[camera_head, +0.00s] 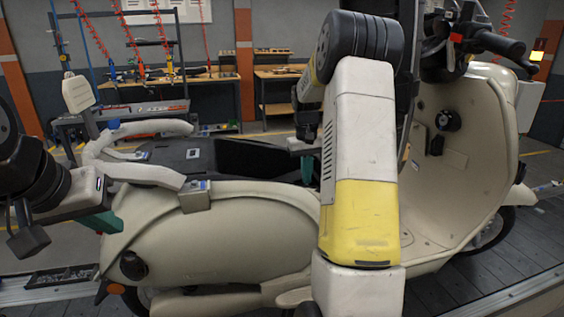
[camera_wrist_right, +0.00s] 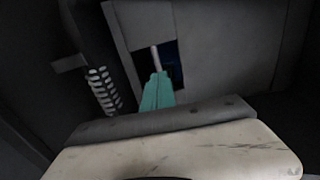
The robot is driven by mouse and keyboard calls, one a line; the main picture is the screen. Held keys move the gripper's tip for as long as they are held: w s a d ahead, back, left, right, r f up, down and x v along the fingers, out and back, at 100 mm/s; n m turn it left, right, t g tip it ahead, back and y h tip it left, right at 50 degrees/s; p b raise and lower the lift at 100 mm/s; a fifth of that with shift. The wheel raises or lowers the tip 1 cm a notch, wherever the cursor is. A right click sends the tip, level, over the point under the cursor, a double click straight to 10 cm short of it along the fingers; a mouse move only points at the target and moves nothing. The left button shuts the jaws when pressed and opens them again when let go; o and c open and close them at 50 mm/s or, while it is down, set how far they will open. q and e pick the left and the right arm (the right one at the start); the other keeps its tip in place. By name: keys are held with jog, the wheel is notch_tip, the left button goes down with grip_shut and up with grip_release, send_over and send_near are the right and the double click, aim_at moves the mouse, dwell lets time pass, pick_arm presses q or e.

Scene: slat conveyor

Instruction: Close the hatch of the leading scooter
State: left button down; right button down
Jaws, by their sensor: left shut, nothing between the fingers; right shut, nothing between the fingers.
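The cream scooter (camera_head: 225,225) stands across the head view with its handlebar (camera_head: 490,42) at the right. Its black seat (camera_head: 255,157) looks flat. I cannot clearly make out the hatch; my right arm covers the middle of the scooter. The inner leg shield (camera_head: 465,190) carries a round black fitting. My right gripper shows teal fingers (camera_wrist_right: 157,92) in the wrist view, shut and empty, before a grey panel (camera_wrist_right: 225,45) with a dark opening. In the head view it is mostly hidden behind my arm, over the seat. My left gripper (camera_head: 110,222) is shut and empty beside the scooter's rear.
A cream rear rack (camera_head: 140,175) rises behind the seat, close to my left gripper. The slat conveyor (camera_head: 480,285) runs beneath the scooter. Workbenches (camera_head: 282,72) and hanging red coiled hoses stand behind. A pale coiled part (camera_wrist_right: 103,90) lies left of the right fingers.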

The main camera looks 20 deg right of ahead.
notch_tip(320, 180, down, 7)
jog(key=d, duration=0.1)
jog(key=shift+s+d+r, duration=0.15)
jog(key=shift+d, duration=0.1)
